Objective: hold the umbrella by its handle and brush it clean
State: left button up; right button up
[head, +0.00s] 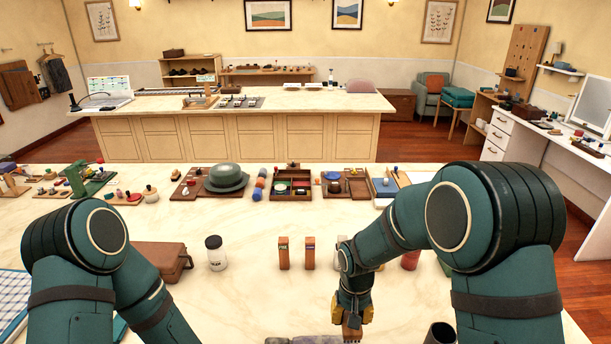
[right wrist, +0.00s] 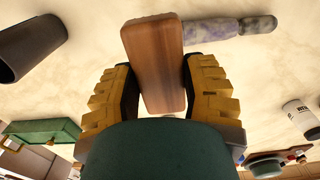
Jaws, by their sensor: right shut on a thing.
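My right gripper (head: 353,318) points down at the near edge of the table in the head view. In the right wrist view its two yellow-padded fingers (right wrist: 162,90) are shut on a brown wooden block (right wrist: 153,60), which looks like the brush; no bristles show. A mottled grey-purple rolled thing (right wrist: 225,29), seemingly the folded umbrella, lies on the table with one end at the block; I cannot tell whether they touch. In the head view only part of this umbrella (head: 300,341) shows at the bottom edge. My left arm comes in, but its gripper is out of view.
A dark cup (head: 440,334) stands right of my right gripper. Two small wooden blocks (head: 284,253) (head: 310,253), a white jar with a dark lid (head: 215,253) and a brown case (head: 160,259) stand further back. Trays and a green hat (head: 226,176) line the far edge.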

jog(key=w+a+f+b, duration=0.2)
jog(key=shift+w+a+f, duration=0.2)
jog(key=shift+a+f, duration=0.1)
jog(key=shift+f, duration=0.05)
